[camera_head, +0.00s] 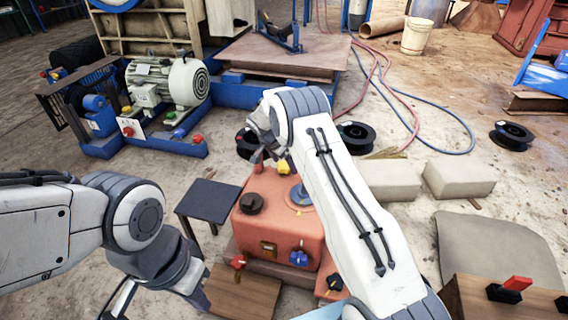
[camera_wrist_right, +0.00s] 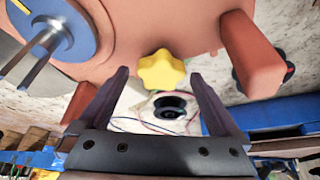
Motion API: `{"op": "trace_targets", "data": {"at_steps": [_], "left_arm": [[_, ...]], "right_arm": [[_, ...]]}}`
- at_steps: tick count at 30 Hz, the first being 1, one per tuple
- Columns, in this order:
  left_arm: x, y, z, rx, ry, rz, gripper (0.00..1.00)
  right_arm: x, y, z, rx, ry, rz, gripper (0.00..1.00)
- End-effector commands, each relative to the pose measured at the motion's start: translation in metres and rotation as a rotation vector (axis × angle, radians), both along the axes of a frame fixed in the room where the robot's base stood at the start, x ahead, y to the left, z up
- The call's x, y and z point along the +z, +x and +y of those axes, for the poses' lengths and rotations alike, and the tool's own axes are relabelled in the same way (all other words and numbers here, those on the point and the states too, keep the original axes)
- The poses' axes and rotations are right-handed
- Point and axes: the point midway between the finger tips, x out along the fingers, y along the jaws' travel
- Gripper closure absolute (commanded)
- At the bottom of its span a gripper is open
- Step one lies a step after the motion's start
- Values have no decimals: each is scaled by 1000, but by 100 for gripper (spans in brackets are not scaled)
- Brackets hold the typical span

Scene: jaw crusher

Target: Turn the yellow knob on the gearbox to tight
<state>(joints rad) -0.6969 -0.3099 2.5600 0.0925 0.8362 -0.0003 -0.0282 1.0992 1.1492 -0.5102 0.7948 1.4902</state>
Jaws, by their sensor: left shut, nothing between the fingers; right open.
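The gearbox (camera_head: 308,225) is an orange-red box standing in the middle of the head view. The yellow knob (camera_head: 283,167) is at its far side, partly hidden by my right arm. In the right wrist view the star-shaped yellow knob (camera_wrist_right: 161,70) shows between the fingertips of my open right gripper (camera_wrist_right: 159,73), with a gap on each side. In the head view my right gripper (camera_head: 259,157) is beside the knob, mostly hidden by its arm. My left gripper (camera_head: 190,286) is shut and empty, low at the left, apart from the gearbox.
The gearbox also carries a black knob (camera_head: 251,203), a blue knob (camera_head: 299,258) and a red knob (camera_head: 238,262). A small dark table (camera_head: 209,200) stands to its left. A grey motor (camera_head: 168,83) is at the back left. Concrete blocks (camera_head: 458,179) lie at the right.

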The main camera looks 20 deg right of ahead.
Motion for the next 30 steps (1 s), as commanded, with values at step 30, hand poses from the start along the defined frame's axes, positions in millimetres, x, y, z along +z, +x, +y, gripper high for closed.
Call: {"op": "trace_targets", "data": {"at_steps": [30], "left_arm": [[42,0,0,0,0,0,100]], "right_arm": [[93,-17,35,0,0,1,1]]}}
